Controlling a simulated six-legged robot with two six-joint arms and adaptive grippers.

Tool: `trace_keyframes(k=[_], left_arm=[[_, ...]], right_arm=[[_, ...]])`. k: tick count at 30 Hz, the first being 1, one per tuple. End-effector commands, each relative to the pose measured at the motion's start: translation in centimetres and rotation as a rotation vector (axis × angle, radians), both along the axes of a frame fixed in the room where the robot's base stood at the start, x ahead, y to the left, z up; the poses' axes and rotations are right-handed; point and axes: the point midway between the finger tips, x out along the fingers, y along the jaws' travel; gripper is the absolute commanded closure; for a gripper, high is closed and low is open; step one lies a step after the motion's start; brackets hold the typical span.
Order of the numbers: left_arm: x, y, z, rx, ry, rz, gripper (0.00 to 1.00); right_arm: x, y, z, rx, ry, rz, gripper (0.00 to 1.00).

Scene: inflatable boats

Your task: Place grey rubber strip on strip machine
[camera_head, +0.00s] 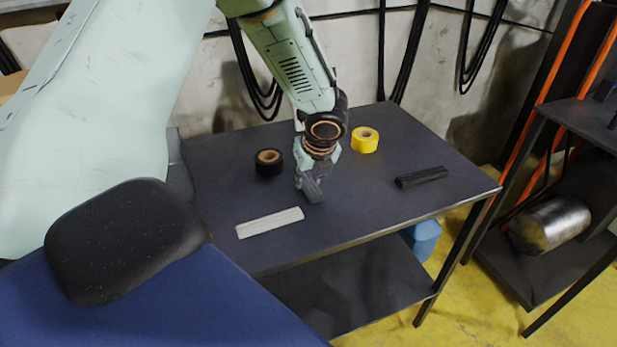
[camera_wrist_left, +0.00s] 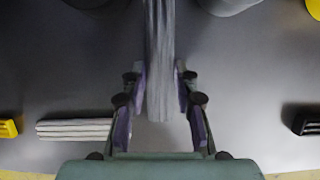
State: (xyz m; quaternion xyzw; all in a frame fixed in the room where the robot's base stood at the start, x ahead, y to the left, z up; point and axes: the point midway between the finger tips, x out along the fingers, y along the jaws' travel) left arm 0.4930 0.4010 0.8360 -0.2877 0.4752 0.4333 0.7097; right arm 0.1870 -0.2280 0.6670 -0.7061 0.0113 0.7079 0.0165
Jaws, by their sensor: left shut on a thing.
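My left gripper (camera_head: 311,182) points down over the dark table and is shut on a grey rubber strip (camera_head: 312,190). In the left wrist view the strip (camera_wrist_left: 160,70) runs lengthwise between the two fingers (camera_wrist_left: 160,110). It sits between the white strip and the black strip; I cannot tell whether it touches the tabletop. I cannot make out a strip machine in either view. My right gripper is not in view.
A white strip (camera_head: 270,222) lies at the table's (camera_head: 350,225) front left, a black strip (camera_head: 421,177) on the right. A black tape roll (camera_head: 269,162) and a yellow tape roll (camera_head: 364,140) stand behind. A metal cylinder (camera_head: 550,223) lies on the right-hand shelf.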

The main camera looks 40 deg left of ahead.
Motion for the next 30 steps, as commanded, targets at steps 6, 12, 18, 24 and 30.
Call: trace_keyframes(k=[6,12,18,24,30], left_arm=[[0.0,0.0,-0.3,0.0,0.001,0.0,0.65],[0.0,0.0,-0.3,0.0,0.001,0.0,0.48],[0.0,0.0,-0.3,0.0,0.001,0.0,0.48],[0.0,-0.2,0.6,-0.001,-0.001,0.001,0.48],[-0.6,-1.4,4.2,0.001,-0.003,-0.001,0.48]], right_arm=[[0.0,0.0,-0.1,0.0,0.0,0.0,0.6],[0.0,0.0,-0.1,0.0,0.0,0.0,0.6],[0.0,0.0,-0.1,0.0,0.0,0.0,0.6],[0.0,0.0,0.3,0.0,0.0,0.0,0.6],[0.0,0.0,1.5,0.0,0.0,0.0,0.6]])
